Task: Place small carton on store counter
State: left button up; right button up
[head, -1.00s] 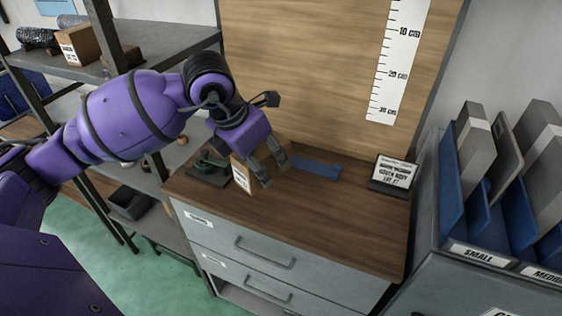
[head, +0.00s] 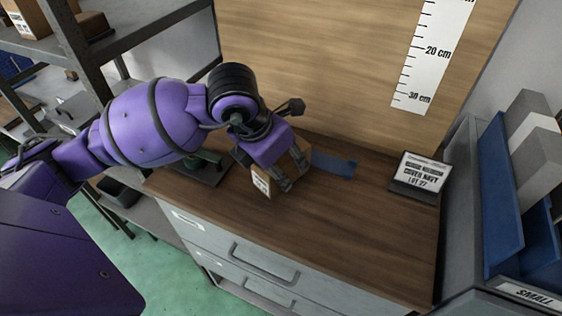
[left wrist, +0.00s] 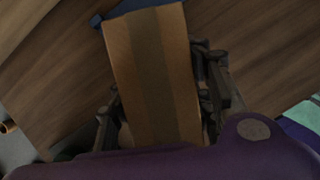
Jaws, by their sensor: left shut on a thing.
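The small carton (head: 261,182) is a brown box with a white label, held at the wooden-topped store counter (head: 340,222). My left gripper (head: 285,178) is shut on it, with fingers on both sides. In the left wrist view the carton (left wrist: 153,75) fills the middle, with a darker tape strip along it, between the fingers of my left gripper (left wrist: 160,105). The carton is low over the counter; whether its bottom touches the top cannot be told. My right gripper is not in view.
A blue strip (head: 333,164) lies on the counter behind the carton. A small sign (head: 418,178) stands at the right. A dark-based green item (head: 207,166) sits at the left. A bin rack (head: 515,220) is beyond the right edge. The counter's front middle is clear.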

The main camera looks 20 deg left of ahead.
pick_arm(q)
jog(key=shift+w+a+f, duration=0.1)
jog(key=shift+a+f, duration=0.2)
jog(key=shift+f, duration=0.5)
jog(key=shift+c, duration=0.6)
jog(key=shift+s+d+r, duration=0.15)
jog(key=shift+s, duration=0.05)
jog(key=shift+d, duration=0.1)
jog(key=o, duration=1.6)
jog(key=shift+r, duration=0.2)
jog(key=v, duration=1.1)
jog(key=shift+s+a+r+p, duration=0.1)
jog(key=shift+a+r+p, duration=0.1)
jog(key=shift+r+p, duration=0.1)
